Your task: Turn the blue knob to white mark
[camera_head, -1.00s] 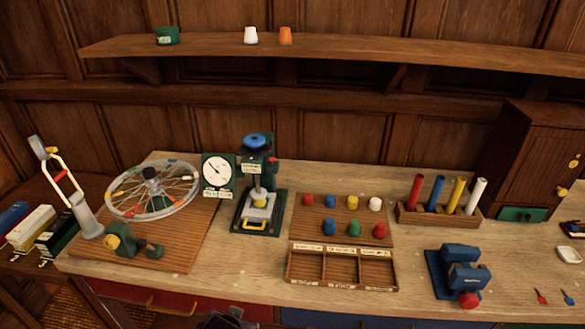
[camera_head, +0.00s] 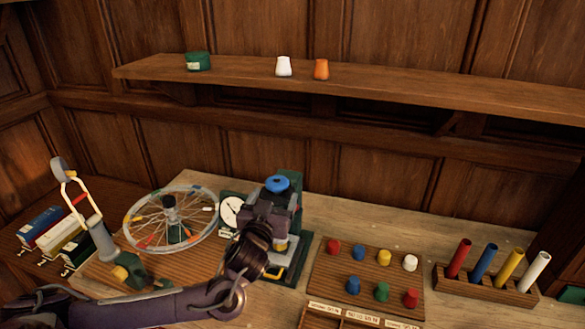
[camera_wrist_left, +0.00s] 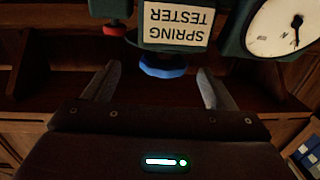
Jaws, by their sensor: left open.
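The blue knob (camera_head: 277,183) sits on top of the dark green spring tester (camera_head: 297,206) at the back of the bench. In the left wrist view the knob (camera_wrist_left: 163,66) shows upside down, below the "SPRING TESTER" label (camera_wrist_left: 178,22). My left gripper (camera_head: 272,204) is in front of the tester's upper part and hides much of it. Its fingers (camera_wrist_left: 158,72) are open, one on each side of the knob in that view, with gaps on both sides. I cannot make out a white mark. My right gripper is not in view.
A round dial gauge (camera_head: 230,212) stands just left of the tester, with a spoked wheel (camera_head: 205,212) beyond it. A board with coloured knobs (camera_head: 325,262) lies to the right. A shelf (camera_head: 370,82) runs above the bench.

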